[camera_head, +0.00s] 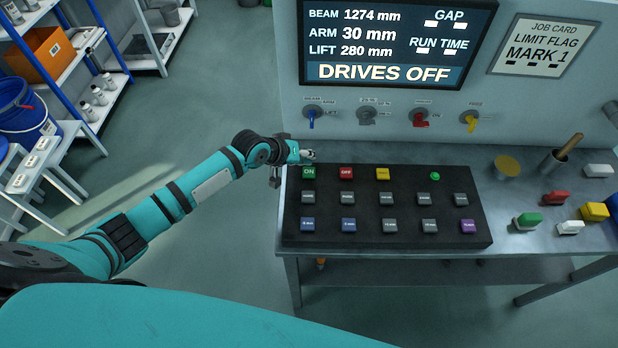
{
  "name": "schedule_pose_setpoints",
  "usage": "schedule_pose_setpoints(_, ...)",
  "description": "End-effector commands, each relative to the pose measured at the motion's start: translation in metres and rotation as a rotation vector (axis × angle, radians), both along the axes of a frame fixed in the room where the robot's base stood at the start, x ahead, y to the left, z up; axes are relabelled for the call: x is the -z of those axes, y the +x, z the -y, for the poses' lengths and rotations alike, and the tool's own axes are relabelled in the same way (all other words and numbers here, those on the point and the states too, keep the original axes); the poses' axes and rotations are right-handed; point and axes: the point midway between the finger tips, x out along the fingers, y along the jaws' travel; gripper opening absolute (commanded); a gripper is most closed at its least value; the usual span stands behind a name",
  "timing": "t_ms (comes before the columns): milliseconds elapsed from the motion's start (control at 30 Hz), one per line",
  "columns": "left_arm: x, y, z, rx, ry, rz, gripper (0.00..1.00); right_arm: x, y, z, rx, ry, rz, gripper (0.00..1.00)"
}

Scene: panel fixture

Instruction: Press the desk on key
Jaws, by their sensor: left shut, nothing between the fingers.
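The black key desk (386,237) lies on a grey metal table. The green ON key (308,172) is at its back left corner. A red OFF key (346,173) and a yellow key (383,174) are to its right. My left gripper (310,155) is small in view, with its fingers shut and empty, just behind and above the ON key. I cannot tell whether it touches anything. The screen (398,40) reads DRIVES OFF. My right gripper is not in view.
Several switch knobs, one with a blue handle (311,120), line the panel above the desk. A job card (543,45) reads MARK 1. Loose coloured blocks, such as a red one (555,198), and a cup (553,160) stand at the right. Shelves are at the left.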

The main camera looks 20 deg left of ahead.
Motion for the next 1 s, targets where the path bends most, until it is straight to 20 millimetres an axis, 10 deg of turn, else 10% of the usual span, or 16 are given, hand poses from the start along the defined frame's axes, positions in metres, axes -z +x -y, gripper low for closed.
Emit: schedule_pose_setpoints(1000,0.0184,0.0000,0.0004,0.000,-0.001,0.000,0.00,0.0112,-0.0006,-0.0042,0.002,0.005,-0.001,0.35)
